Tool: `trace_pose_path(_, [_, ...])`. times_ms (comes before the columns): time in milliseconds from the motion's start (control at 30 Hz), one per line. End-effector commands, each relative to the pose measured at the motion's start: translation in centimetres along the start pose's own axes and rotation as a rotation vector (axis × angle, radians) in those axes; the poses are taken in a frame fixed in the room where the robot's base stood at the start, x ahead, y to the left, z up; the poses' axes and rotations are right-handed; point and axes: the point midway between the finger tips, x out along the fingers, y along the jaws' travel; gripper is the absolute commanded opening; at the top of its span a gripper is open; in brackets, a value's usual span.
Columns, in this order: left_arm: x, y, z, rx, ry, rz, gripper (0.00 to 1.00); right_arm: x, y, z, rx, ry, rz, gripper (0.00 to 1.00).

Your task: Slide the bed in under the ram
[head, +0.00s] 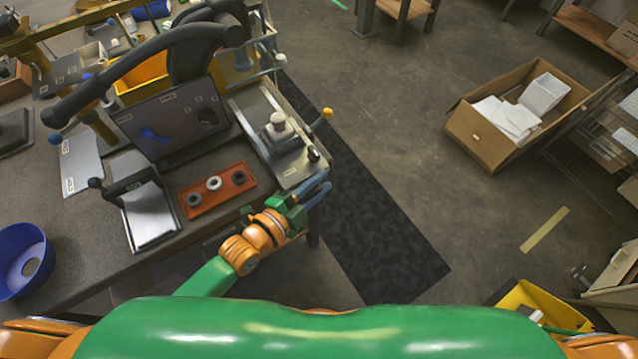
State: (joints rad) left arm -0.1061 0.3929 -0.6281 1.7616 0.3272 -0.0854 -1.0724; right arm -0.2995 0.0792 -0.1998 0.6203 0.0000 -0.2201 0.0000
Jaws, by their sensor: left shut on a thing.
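The bed (287,146) is a grey block near the front end of a pale slide plate (258,106) at the bench's right edge. It carries a pale round part (278,121), and a black knob (313,155) shows at its front right. The ram is not clear to tell; a frame with a pale knob (281,60) stands at the plate's far end. My left gripper (318,191) is at the plate's near end, just below the black knob. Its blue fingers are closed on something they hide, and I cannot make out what. My right gripper is not in view.
A red tray (216,206) with several rings lies left of my left gripper. Behind it stand a dark panel (168,122) and a thick black curved arm (140,62). A blue bowl (20,236) is at the far left. Floor right of the bench is open up to a cardboard box (478,135).

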Motion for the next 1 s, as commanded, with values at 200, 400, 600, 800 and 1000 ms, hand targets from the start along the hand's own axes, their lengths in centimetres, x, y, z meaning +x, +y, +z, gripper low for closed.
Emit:
trace_pose_path(200, [1.0,-1.1,3.2,0.003,-0.014,0.017,0.0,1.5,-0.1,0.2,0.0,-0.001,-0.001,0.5])
trace_pose_path(400, [1.1,-1.6,3.4,-0.003,-0.016,0.017,0.0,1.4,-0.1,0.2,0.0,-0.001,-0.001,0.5])
trace_pose_path(600, [1.1,-1.6,3.4,-0.002,-0.015,0.016,0.39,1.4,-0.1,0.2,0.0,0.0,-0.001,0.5])
trace_pose_path(800, [1.1,-1.8,3.3,0.0,-0.011,0.01,0.46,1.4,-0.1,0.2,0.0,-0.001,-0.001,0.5])
trace_pose_path(1000, [1.1,-2.0,3.2,0.001,-0.009,0.006,0.46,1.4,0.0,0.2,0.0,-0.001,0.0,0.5])
